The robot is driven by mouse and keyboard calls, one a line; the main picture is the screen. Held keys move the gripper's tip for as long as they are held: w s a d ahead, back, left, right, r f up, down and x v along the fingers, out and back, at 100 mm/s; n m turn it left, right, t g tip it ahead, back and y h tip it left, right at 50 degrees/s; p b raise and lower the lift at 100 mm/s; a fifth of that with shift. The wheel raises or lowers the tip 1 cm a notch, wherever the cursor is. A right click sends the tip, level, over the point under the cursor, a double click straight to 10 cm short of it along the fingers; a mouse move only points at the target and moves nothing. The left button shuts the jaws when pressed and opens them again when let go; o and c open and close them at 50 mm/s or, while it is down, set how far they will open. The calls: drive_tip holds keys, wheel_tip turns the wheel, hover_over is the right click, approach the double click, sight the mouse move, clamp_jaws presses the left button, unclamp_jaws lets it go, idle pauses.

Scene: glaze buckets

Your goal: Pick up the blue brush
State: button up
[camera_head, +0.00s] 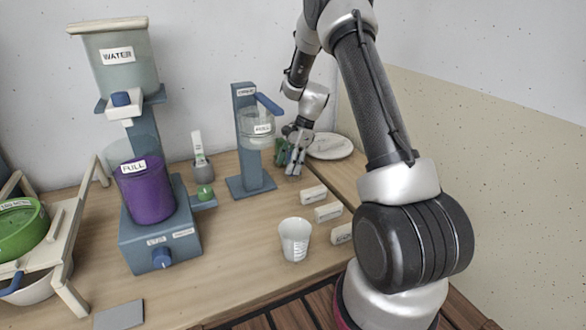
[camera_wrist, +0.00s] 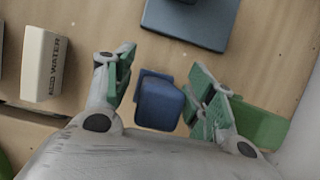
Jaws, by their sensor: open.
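My gripper (camera_wrist: 165,82) is open, its two green-padded fingers spread apart. A blue block-like thing (camera_wrist: 158,104), which looks like the blue brush, shows between the fingers in the wrist view. I cannot tell whether either finger touches it, and its lower part is hidden by my gripper. In the head view my gripper (camera_head: 293,160) is low over the back of the table, right of the glass-jar stand. The blue brush cannot be made out clearly there.
A blue stand (camera_head: 250,140) is left of my gripper; its base (camera_wrist: 190,18) shows in the wrist view. A white plate (camera_head: 329,146) lies to the right. Several white label blocks (camera_head: 313,195) and a white cup (camera_head: 295,239) stand nearer. A green block (camera_wrist: 258,124) is beside my right finger.

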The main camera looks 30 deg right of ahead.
drive_tip(key=c, duration=1.1)
drive_tip(key=shift+r, duration=0.15)
wheel_tip(320, 180, up, 18)
drive_tip(key=shift+f, duration=0.1)
